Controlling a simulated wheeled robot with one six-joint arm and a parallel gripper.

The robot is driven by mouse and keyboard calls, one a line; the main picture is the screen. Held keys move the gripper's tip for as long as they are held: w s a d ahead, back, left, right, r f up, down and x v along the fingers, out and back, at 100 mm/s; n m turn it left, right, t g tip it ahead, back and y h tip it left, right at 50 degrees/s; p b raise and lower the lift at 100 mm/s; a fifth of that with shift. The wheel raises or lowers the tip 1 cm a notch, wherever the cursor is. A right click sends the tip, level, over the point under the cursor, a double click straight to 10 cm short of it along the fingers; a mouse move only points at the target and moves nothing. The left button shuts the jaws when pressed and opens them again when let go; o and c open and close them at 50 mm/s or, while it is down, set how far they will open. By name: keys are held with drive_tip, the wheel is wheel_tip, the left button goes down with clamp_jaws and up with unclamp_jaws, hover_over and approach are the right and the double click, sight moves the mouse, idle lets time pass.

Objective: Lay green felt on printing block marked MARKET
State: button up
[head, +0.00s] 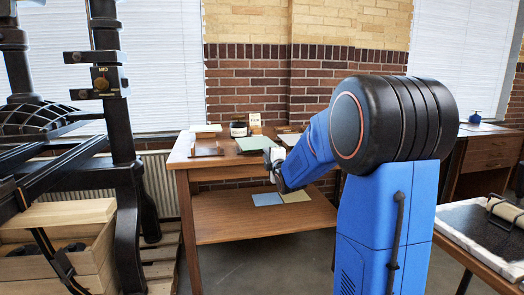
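A pale green sheet (257,143), which may be the green felt, lies flat on the wooden table (182,164) ahead. No lettering reading MARKET can be made out, so I cannot tell which thing is that printing block. A low brown piece (206,149), a block or tray, lies at the table's left. My gripper (271,160) is small and partly turned away, in front of the table's front edge near the green sheet. I cannot tell whether its fingers are open or shut. My blue arm hides the table's right end.
A dark jar (238,129) and a small card (254,120) stand at the table's back. Bluish (267,199) and cream (294,195) sheets lie on the lower shelf. A black press (125,150) and wooden crate (85,268) stand left. An inking table (480,240) stands right.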

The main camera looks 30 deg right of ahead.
drive_tip(key=x, duration=0.6)
drive_tip(key=shift+w, duration=0.25)
clamp_jaws()
drive_tip(key=shift+r, duration=1.5)
drive_tip(key=shift+s, duration=0.1)
drive_tip(key=s+a+r, duration=0.1)
drive_tip(key=s+r, duration=0.2)
drive_tip(key=s, duration=0.3)
drive_tip(key=shift+s+a, duration=0.2)
drive_tip(key=shift+s, duration=0.1)
idle(1.6)
